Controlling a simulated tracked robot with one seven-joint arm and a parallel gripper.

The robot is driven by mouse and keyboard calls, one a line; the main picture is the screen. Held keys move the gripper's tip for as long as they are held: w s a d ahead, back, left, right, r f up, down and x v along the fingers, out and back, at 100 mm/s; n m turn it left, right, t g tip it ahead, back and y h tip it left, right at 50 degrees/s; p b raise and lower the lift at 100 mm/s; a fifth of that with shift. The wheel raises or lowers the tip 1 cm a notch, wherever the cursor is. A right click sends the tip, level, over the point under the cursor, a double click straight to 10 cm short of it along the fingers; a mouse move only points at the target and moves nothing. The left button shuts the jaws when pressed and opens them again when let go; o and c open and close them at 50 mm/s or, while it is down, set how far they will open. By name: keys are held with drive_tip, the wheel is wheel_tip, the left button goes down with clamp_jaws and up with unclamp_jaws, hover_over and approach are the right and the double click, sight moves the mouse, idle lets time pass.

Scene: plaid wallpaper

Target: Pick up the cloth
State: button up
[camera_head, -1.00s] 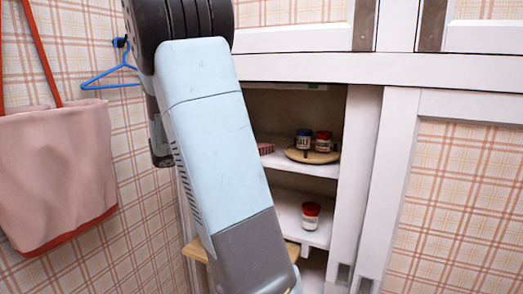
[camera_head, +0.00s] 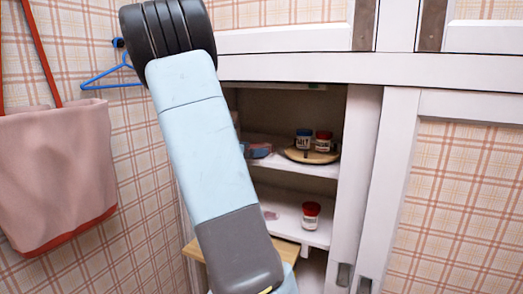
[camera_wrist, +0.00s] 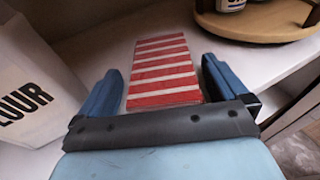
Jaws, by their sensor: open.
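The cloth (camera_wrist: 163,80) is a flat, folded piece with red and white stripes. It lies on a white shelf, in the middle of the wrist view. My gripper (camera_wrist: 161,66) is open, with one blue finger on each side of the near part of the cloth. The far end of the cloth reaches beyond the fingertips. A gap shows on the left and a narrow one on the right, and I cannot tell whether the fingers touch the shelf. In the head view, my arm hides most of the gripper and cloth.
A white bag with dark letters (camera_wrist: 32,85) stands close on the left of my gripper. A round wooden stand (camera_head: 312,155) holding two jars (camera_head: 303,140) is to the right on the same shelf. Another red-lidded jar (camera_head: 311,216) stands one shelf lower. White cabinet posts (camera_head: 357,190) frame the right side.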

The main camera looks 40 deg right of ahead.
sight(253, 147)
drive_tip(key=shift+d, duration=0.2)
drive_tip(key=shift+c, duration=0.5)
drive_tip(key=c, duration=1)
drive_tip(key=shift+r, duration=0.55)
wheel_tip(253, 147, up, 2)
drive_tip(key=shift+s+r, duration=0.1)
drive_tip(key=shift+r, duration=0.05)
drive_tip(key=shift+c, duration=0.2)
drive_tip(key=s+a+r, duration=0.6)
drive_tip(key=s+r, duration=0.3)
drive_tip(key=s, duration=0.3)
drive_tip(key=shift+s+r, duration=0.2)
drive_tip(key=shift+r, duration=0.1)
